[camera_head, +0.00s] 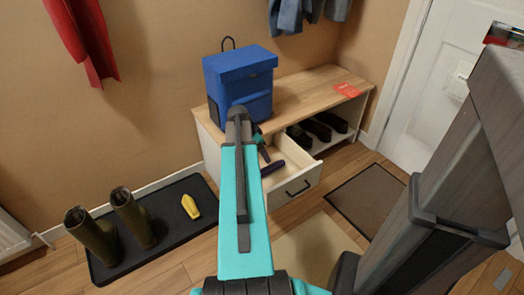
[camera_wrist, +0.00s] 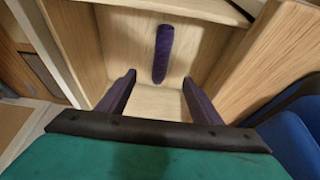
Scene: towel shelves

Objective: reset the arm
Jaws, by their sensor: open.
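My gripper (camera_wrist: 159,77) is open and empty in the wrist view, its two dark fingers apart and pointing into an open drawer. A dark purple rod-like item (camera_wrist: 163,53) lies in the drawer beyond the fingertips, not between them. In the head view my gripper (camera_head: 264,153) is over the pulled-out drawer (camera_head: 292,190) of the bench, partly hidden by my teal arm. The purple item (camera_head: 272,168) shows in the drawer there too.
A blue backpack-like box (camera_head: 240,80) stands on the wooden bench (camera_head: 305,92), close to my arm. Dark shoes (camera_head: 316,129) sit on the bench's shelf. Green boots (camera_head: 132,217) and a yellow item (camera_head: 190,206) stand on a black tray (camera_head: 170,240). A brown mat (camera_head: 367,198) lies right.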

